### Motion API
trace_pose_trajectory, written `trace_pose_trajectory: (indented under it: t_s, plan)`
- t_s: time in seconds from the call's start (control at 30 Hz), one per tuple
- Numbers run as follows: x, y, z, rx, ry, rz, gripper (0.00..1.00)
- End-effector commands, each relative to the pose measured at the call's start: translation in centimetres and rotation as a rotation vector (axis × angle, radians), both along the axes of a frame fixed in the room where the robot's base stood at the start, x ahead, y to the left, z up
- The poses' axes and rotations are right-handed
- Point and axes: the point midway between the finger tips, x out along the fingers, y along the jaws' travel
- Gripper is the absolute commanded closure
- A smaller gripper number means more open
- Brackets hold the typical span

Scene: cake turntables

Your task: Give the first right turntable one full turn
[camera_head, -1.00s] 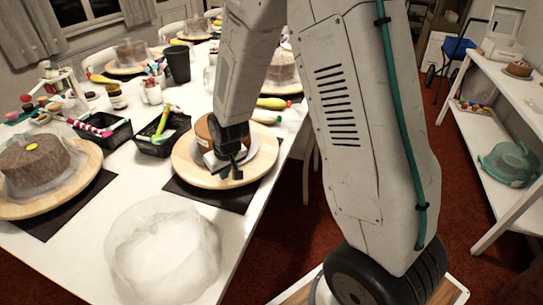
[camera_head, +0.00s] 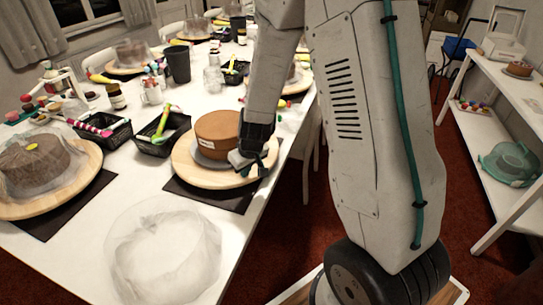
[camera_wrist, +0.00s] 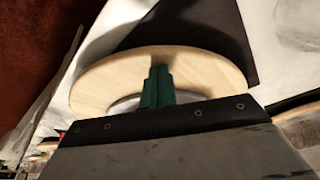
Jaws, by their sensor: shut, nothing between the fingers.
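The first right turntable is a round pale wooden disc (camera_head: 190,170) near the table's right edge. A brown cake (camera_head: 217,130) with a small white label stands on it, on a grey board. My gripper (camera_head: 252,166) is at the turntable's right front, beside the cake. In the wrist view my gripper's green fingers (camera_wrist: 158,82) are together and empty, over the wooden disc (camera_wrist: 100,83). Part of a grey round board shows behind the fingers. I cannot tell whether the fingertips touch the wood. My arm hides the area behind the cake's right side.
A clear crumpled cover (camera_head: 163,255) lies in front of the turntable. Black trays (camera_head: 160,146) with tools stand to its left. Another turntable (camera_head: 88,180) with a covered cake is at far left. A dark mat (camera_head: 215,200) lies beneath the first right turntable.

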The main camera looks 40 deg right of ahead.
Motion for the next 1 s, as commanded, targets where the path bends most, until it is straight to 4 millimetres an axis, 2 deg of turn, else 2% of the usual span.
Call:
trace_pose_trajectory:
  t_s: [0.27,0.6,0.7,1.0]
  plan:
    - [0.0,-0.4,0.0,0.0,0.0,-0.001,1.0]
    - [0.5,-5.1,0.0,0.0,-0.001,-0.004,1.0]
    - [0.5,-6.0,0.0,0.001,0.0,-0.003,1.0]
    - [0.5,-6.3,0.0,0.0,0.0,0.001,1.0]
